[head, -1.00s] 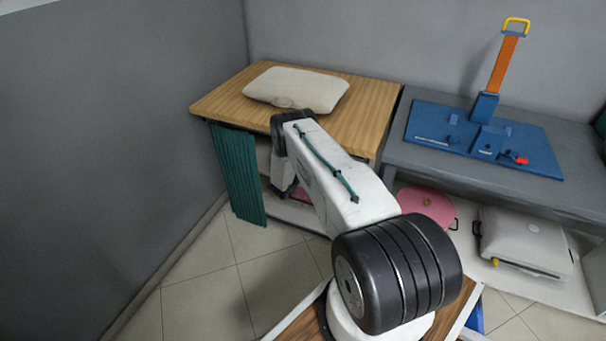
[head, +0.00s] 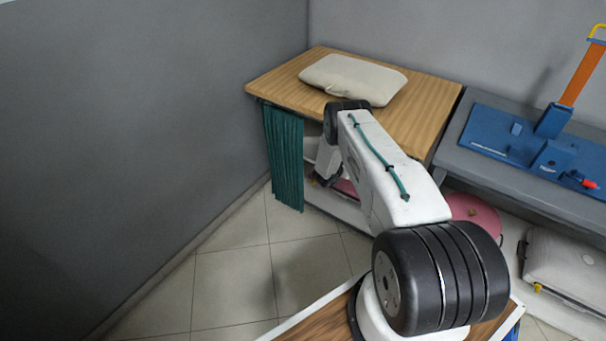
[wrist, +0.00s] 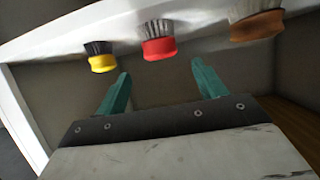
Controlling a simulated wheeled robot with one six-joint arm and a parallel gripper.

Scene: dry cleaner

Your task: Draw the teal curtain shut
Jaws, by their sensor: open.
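The teal curtain (head: 284,160) hangs in narrow folds under the left front of a wood-topped table, in the head view. It covers only the left end of the front, and the shelf space to its right is open. My gripper (wrist: 160,70) is open and empty in the wrist view, its two teal fingers apart. In the head view its end is low at the table's open front, to the right of the curtain and mostly hidden behind my arm. The curtain does not show in the wrist view.
Brushes with yellow (wrist: 103,63), red (wrist: 159,48) and brown (wrist: 257,26) parts are close beyond my fingers, by a white shelf. A cream cushion (head: 352,79) lies on the wooden tabletop (head: 285,85). A grey wall (head: 150,150) stands left; tiled floor before the curtain is clear.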

